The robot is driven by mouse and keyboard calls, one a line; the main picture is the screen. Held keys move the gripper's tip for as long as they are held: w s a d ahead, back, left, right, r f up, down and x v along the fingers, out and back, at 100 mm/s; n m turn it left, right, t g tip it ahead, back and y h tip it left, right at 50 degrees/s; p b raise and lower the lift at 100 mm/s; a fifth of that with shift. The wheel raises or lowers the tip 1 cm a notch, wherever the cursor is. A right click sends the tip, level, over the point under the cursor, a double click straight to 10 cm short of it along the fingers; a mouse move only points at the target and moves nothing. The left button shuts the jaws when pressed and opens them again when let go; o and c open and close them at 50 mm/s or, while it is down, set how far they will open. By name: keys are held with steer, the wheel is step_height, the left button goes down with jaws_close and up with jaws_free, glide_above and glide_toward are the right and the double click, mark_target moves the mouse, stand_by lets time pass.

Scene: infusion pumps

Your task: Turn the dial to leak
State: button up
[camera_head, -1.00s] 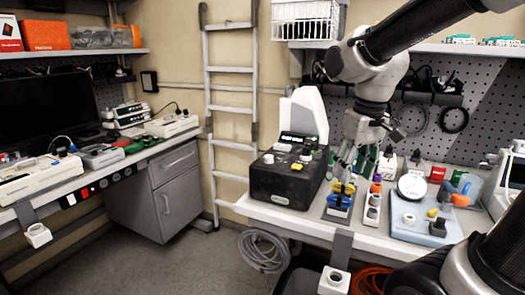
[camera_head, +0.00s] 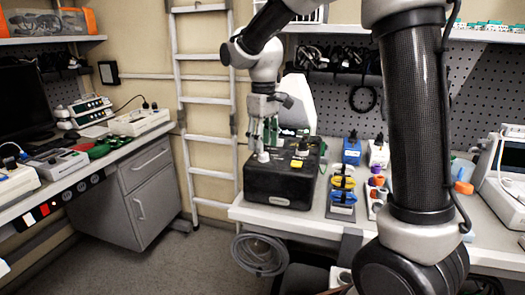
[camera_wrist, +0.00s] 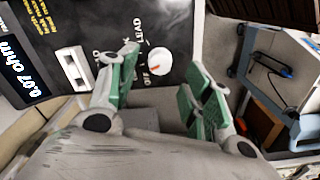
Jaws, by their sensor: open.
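The black tester box (camera_head: 284,184) stands on the right-hand bench, near its left end. In the wrist view its black face (camera_wrist: 185,20) shows a white round dial (camera_wrist: 158,61) with a red mark. White words ring the dial; "LEAD" and "OFF" can be read, others are partly hidden. A lit display (camera_wrist: 20,75) reads about 0.07 ohm. My gripper (camera_head: 264,150) is over the box's left part, pointing down. In the wrist view my open green-padded fingers (camera_wrist: 161,90) lie on either side just short of the dial. I cannot tell whether they touch it.
A rack with yellow and blue pieces (camera_head: 342,190) stands right of the box. A white monitor (camera_head: 505,175) is at the far right. A ladder (camera_head: 207,100) leans behind.

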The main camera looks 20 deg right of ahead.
mark_target(264, 154)
steer(key=shift+f, duration=1.65)
steer(key=c, duration=1.1)
steer(key=shift+o, duration=0.2)
steer(key=shift+m, duration=0.3)
steer(key=m, duration=0.4)
steer(key=shift+m, duration=2)
